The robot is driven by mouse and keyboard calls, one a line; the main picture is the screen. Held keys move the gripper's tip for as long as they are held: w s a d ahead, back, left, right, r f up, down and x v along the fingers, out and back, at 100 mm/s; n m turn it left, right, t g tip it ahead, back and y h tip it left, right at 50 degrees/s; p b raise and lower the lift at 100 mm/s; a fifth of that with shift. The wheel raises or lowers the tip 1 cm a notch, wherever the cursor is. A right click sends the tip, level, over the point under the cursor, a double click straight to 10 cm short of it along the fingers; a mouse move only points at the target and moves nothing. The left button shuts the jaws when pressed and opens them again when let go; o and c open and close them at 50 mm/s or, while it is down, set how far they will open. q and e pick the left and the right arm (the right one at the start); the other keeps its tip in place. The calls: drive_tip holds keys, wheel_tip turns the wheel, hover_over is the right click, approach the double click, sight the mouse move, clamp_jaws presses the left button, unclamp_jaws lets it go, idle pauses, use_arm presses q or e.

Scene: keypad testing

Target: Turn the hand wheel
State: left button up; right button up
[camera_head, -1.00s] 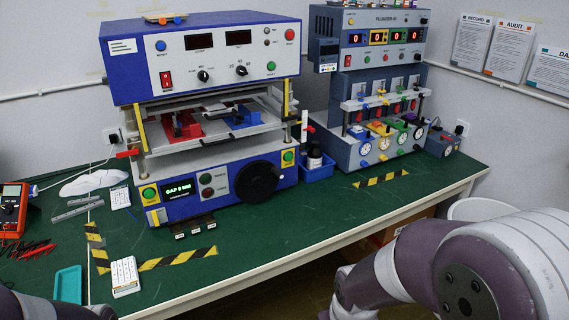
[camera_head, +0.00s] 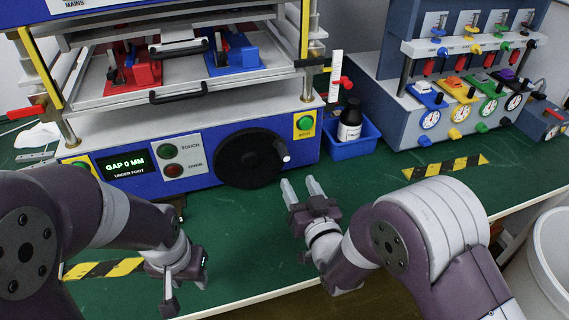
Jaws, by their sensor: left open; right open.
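The black hand wheel (camera_head: 243,160) is on the blue and white front panel of the press machine (camera_head: 215,108), with a light crank knob (camera_head: 284,155) at its right side. My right gripper (camera_head: 303,187) is open and empty, its two pale fingers pointing up toward the machine, below and right of the wheel and apart from it. My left gripper (camera_head: 183,287) is lower left over the bench's front, away from the wheel; it is empty, and its fingers show only partly.
A second machine with several dials (camera_head: 430,118) stands further right. The green bench (camera_head: 235,230) is clear before the wheel. A white bin (camera_head: 545,255) stands beyond its edge.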

sight(287, 159)
drive_tip(key=x, duration=1.2)
drive_tip(key=shift+w+f, duration=0.1)
drive_tip(key=shift+w, duration=0.15)
clamp_jaws()
